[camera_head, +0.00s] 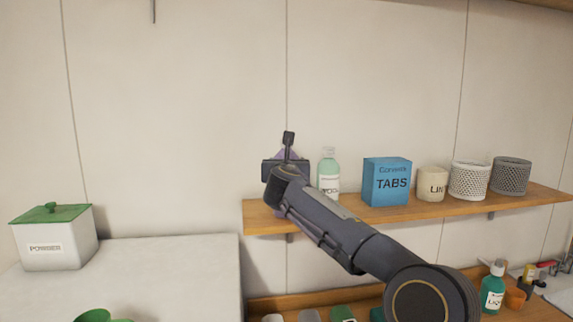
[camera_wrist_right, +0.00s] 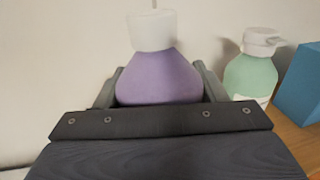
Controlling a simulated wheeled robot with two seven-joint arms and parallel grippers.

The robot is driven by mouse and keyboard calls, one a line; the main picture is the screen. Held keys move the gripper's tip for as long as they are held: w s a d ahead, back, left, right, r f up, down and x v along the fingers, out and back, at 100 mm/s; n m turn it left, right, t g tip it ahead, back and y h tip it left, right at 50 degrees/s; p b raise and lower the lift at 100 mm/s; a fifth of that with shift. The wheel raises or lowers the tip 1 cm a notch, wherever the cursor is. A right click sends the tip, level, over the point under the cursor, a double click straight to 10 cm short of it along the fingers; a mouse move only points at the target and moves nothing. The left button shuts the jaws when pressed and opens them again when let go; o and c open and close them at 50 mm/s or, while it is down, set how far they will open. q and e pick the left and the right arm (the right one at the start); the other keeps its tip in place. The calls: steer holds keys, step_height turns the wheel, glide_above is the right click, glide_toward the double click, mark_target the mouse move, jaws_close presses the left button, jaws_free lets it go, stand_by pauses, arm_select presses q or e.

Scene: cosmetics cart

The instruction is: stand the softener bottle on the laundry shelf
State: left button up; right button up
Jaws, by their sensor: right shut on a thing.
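A purple bottle with a white cap (camera_wrist_right: 158,75) sits between the fingers of my right gripper (camera_wrist_right: 157,88) in the right wrist view. My right gripper is shut on it. In the head view my right gripper (camera_head: 287,165) is at the left end of the wooden wall shelf (camera_head: 262,218), and only slivers of the purple bottle (camera_head: 290,154) show behind it. The bottle looks upright. Whether its base touches the shelf is hidden by my wrist and arm. My left gripper is not in view.
On the shelf, a green pump bottle (camera_head: 328,173) stands close right of my gripper. Further right are a blue TABS box (camera_head: 386,182), a cream tub (camera_head: 431,184) and two baskets (camera_head: 469,181). A POWDER box (camera_head: 54,238) stands on the white surface at left.

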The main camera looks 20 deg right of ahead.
steer(key=o, duration=1.7)
steer(key=shift+f, duration=0.1)
steer(key=b+v, duration=0.5)
steer(key=v, duration=0.7)
steer(key=s+d+f+m+g+y, duration=0.3)
steer(key=s+f+m+g+y, duration=0.35)
steer(key=s+f+m, duration=1.35)
steer(key=s+a+f+m+g+y, duration=0.1)
steer(key=s+a+f+m, duration=0.2)
steer(key=s+f+m, duration=0.1)
steer(key=s+a+f+m+g+y, duration=0.1)
steer(key=s+a+f+m+y, duration=0.1)
steer(key=s+a+f+m, duration=0.2)
steer(key=s+a+f+m+g+y, duration=0.2)
steer(key=s+a+f+m, duration=0.1)
steer(key=s+f, duration=0.5)
steer(key=shift+s+a+f+m, duration=0.25)
steer(key=shift+s+f+m, duration=0.1)
steer(key=shift+f+m, duration=0.4)
steer(key=shift+r, duration=0.1)
